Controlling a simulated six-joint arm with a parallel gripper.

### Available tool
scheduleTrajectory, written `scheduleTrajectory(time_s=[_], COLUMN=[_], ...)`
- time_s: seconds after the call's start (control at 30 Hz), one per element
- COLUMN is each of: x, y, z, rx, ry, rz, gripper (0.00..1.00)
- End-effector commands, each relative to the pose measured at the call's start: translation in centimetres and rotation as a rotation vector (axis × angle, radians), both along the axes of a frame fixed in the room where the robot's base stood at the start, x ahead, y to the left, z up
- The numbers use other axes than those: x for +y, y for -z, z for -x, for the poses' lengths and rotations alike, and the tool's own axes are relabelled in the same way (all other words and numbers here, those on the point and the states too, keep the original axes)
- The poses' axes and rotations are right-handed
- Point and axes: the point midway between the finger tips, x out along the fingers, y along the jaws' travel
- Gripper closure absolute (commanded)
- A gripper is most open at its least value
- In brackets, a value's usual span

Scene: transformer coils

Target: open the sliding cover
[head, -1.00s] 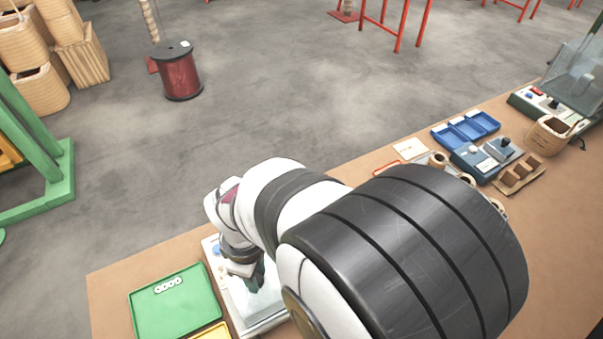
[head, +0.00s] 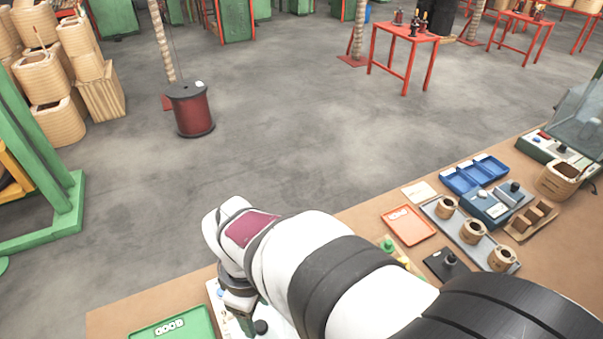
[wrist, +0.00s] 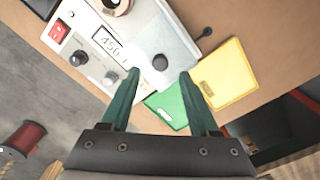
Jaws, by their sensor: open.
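A white device (wrist: 130,58) lies under my gripper in the wrist view, with a red switch, a display reading 450 and small knobs. A round black knob (wrist: 160,62) stands on its pale surface; I cannot tell for sure whether that surface is the sliding cover. My gripper (wrist: 160,74) is open, its two green fingers apart, with the knob showing between and just beyond the tips. Contact is not visible. In the head view, part of the device and a black knob (head: 261,327) show beside my wrist; my arm and the frame edge hide the rest.
A green tray (wrist: 168,108) and a yellow tray (wrist: 228,74) lie close beside the device. Farther right on the bench are an orange tray (head: 408,226), a grey tray of coils (head: 452,226), a blue tray (head: 446,184) and another device with a clear shield (head: 582,110).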

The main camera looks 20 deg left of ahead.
Motion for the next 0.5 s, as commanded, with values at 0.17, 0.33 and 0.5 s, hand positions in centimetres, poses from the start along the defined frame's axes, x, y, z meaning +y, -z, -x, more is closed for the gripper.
scheduleTrajectory(time_s=[0.17, 0.33, 0.5], x=[0.1, 0.1, 0.0], y=[-5.9, -9.7, -11.1], z=[-0.1, 0.0, 0.0], rx=[-0.005, -0.003, -0.001], ry=[-0.001, -0.001, -0.001], rz=[-0.006, -0.003, -0.001], gripper=[0.38, 0.38, 0.38])
